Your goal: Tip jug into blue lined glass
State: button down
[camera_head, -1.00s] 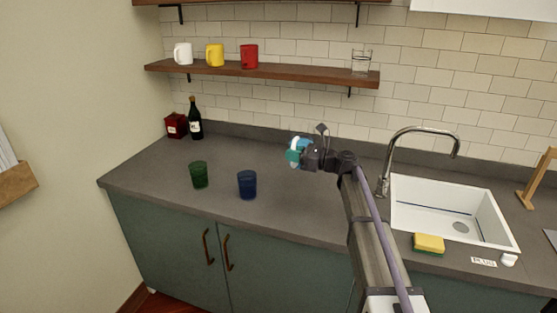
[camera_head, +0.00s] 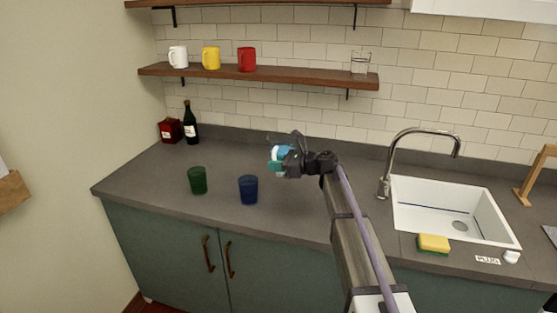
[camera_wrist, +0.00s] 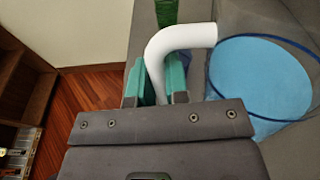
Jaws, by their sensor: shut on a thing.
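The blue glass (camera_head: 248,190) stands upright on the counter, right of the green glass (camera_head: 197,180). My gripper (camera_wrist: 155,82) is shut on the white handle of the jug (camera_wrist: 262,78). In the wrist view the jug shows a thin dark blue rim and a light blue round area inside. In the head view the gripper (camera_head: 281,158) holds the jug above the counter, up and right of the blue glass and apart from it. The jug is small and partly hidden there, so its tilt is unclear. The green glass also shows at the wrist view's top edge (camera_wrist: 166,12).
A dark bottle (camera_head: 190,124) and a red box (camera_head: 171,130) stand at the counter's back left. The sink (camera_head: 450,207) and tap (camera_head: 385,165) are on the right, with a sponge (camera_head: 433,243) in front. A shelf (camera_head: 260,76) holds mugs and a clear glass.

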notch_tip(320, 180, down, 6)
jog(key=a+n+h+p, duration=0.1)
jog(key=a+n+h, duration=0.1)
jog(key=h, duration=0.3)
jog(key=shift+s+a+h, duration=0.25)
jog(key=shift+a+h, duration=0.1)
jog(key=shift+h, duration=0.05)
jog(key=shift+s+f+t+h+b, duration=0.1)
jog(key=shift+f+t+h+b, duration=0.4)
jog(key=shift+f+t+b, duration=0.4)
jog(key=shift+r+t, duration=0.1)
jog(key=shift+t, duration=0.2)
jog(key=shift+m+t+h+b, duration=0.3)
jog(key=shift+t+b, duration=0.15)
jog(key=shift+t, duration=0.05)
jog(key=shift+s+m+t+h+b, duration=0.1)
jog(key=shift+m+t+h+b, duration=0.45)
jog(key=shift+t+b, duration=0.75)
